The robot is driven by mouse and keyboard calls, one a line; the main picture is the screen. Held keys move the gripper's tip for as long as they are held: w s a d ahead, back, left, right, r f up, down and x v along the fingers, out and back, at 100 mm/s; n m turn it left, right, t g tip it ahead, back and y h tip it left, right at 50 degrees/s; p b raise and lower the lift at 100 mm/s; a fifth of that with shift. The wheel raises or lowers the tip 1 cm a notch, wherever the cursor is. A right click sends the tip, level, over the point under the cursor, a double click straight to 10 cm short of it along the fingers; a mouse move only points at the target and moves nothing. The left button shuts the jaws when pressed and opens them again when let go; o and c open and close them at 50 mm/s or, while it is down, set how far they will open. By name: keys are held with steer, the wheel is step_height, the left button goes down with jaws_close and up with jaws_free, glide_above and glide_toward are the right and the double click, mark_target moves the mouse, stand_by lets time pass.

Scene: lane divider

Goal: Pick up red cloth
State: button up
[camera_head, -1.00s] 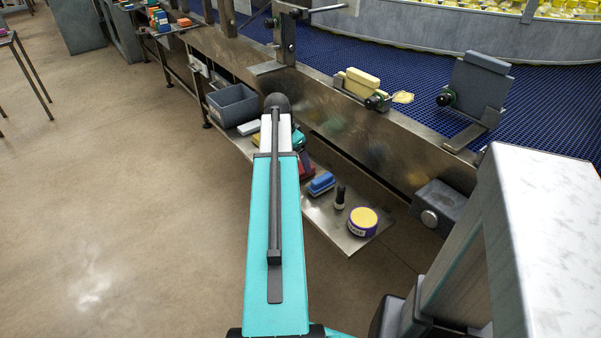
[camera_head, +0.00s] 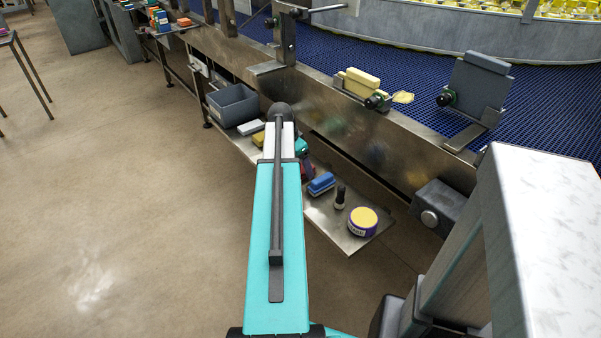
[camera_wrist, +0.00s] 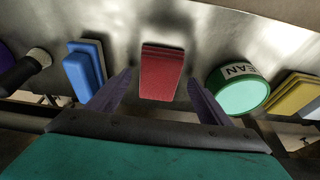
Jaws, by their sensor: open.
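The red cloth (camera_wrist: 161,73), a folded stack, lies on the metal shelf in the middle of the wrist view. In the head view only a small red part (camera_head: 309,169) shows beside my arm, which hides the rest. My gripper (camera_wrist: 160,78) is open, with one dark finger on each side of the cloth in the wrist picture. Nothing is held between the fingers. I cannot tell how far the fingertips are from the shelf. In the head view my arm hides the gripper's fingers.
A grey bin (camera_head: 232,105) stands farther back. The conveyor frame rises behind the shelf.

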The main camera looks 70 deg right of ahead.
steer(key=shift+f, duration=0.25)
stand_by(0.5)
steer(key=c, duration=1.1)
steer(key=shift+c, duration=0.2)
step_height(320, 180, up, 10)
steer(key=shift+r, duration=0.25)
stand_by(0.3)
